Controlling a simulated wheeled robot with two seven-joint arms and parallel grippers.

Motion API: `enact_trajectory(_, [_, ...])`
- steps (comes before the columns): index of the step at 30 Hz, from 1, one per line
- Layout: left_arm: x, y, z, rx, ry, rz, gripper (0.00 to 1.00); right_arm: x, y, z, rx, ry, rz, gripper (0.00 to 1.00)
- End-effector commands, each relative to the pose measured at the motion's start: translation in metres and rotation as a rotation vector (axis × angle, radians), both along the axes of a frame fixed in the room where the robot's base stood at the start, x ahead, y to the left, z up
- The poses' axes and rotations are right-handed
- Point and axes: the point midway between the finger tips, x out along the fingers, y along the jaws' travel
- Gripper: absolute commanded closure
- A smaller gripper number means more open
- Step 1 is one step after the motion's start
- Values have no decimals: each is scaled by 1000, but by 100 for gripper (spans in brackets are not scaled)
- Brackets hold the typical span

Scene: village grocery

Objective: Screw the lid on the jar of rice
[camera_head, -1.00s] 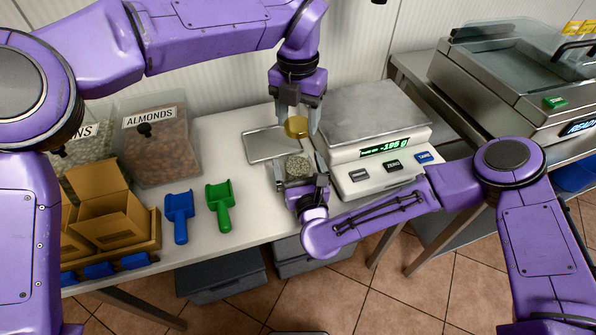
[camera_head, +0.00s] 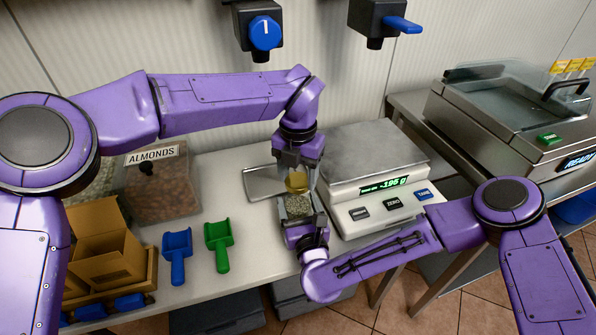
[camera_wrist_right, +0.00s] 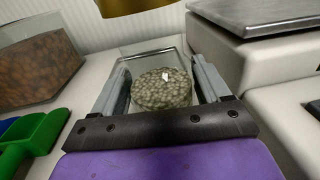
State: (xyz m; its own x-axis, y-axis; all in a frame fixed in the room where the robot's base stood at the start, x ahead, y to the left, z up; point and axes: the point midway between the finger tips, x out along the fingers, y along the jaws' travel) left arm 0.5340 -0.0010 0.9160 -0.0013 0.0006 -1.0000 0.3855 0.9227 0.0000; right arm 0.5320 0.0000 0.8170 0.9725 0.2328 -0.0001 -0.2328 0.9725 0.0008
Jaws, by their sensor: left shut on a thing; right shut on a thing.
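The gold lid (camera_head: 297,182) is held in my left gripper (camera_head: 296,176), which points down above the jar. The lid's lower edge also shows at the top of the right wrist view (camera_wrist_right: 135,5). The jar of rice (camera_head: 299,206) is held between the fingers of my right gripper (camera_head: 298,210). In the right wrist view the jar (camera_wrist_right: 162,90) shows pale grains with a small white spot, between both fingers. In the head view the lid is just above the jar; I cannot tell whether they touch. The wrist view shows the lid apart from the jar's visible part.
A metal tray (camera_head: 262,184) lies behind the jar. A scale (camera_head: 372,205) reading about -195 g stands close on the right. A blue scoop (camera_head: 177,255), a green scoop (camera_head: 219,244), cardboard boxes (camera_head: 105,240) and an almond bin (camera_head: 160,190) are on the left.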

Motion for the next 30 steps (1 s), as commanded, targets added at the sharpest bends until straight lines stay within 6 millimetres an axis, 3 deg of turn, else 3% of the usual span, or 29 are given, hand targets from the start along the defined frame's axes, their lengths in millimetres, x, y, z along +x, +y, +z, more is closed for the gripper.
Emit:
enact_trajectory(9, [0,0,-1,0,0,0,70,0,0,0,0,0,0,79])
enact_trajectory(19, [0,0,-17,0,1,0,70,0,0,0,0,0,0,79])
enact_trajectory(30, [0,0,-17,0,0,0,70,0,0,0,0,0,0,79])
